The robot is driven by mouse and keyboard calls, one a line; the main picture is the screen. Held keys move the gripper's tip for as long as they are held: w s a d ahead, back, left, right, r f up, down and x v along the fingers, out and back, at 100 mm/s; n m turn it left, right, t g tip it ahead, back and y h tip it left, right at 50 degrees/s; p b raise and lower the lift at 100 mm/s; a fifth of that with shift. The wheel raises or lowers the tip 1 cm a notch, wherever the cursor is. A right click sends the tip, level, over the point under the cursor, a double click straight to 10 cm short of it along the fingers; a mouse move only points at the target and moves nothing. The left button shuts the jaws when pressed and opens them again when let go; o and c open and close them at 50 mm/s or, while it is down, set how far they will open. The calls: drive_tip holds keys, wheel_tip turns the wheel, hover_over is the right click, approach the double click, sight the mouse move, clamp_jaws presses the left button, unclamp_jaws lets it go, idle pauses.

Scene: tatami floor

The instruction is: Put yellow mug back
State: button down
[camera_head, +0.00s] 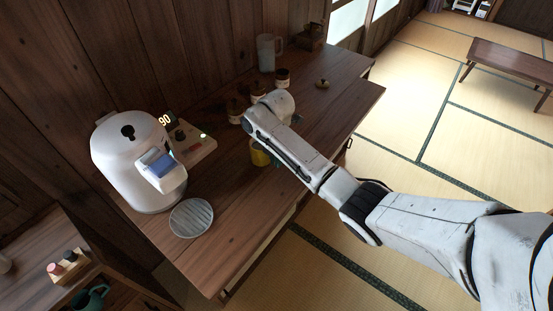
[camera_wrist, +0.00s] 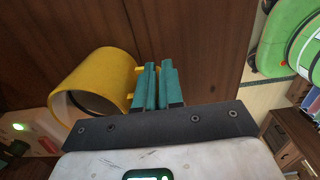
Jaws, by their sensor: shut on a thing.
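The yellow mug (camera_head: 258,155) is at the front half of the dark wooden counter, partly hidden behind my arm. In the wrist view the mug (camera_wrist: 92,78) lies left of my gripper (camera_wrist: 158,86), with its open rim facing down and left in the picture. The teal fingers are closed together at the mug's handle side, and the handle is mostly hidden between them. In the head view only a little teal of the fingers shows beside the mug. I cannot tell whether the mug touches the counter.
A white rounded machine (camera_head: 125,165) and a round ribbed plate (camera_head: 191,218) stand left of the mug. A panel reading 90 (camera_head: 190,145), dark jars (camera_head: 235,110) and a clear pitcher (camera_head: 268,52) stand behind. The counter's front left area (camera_head: 225,240) is clear.

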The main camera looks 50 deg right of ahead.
drive_tip(key=shift+f, duration=0.2)
drive_tip(key=shift+f, duration=0.15)
drive_tip(key=c, duration=1.3)
unclamp_jaws()
drive_tip(key=shift+o, duration=0.2)
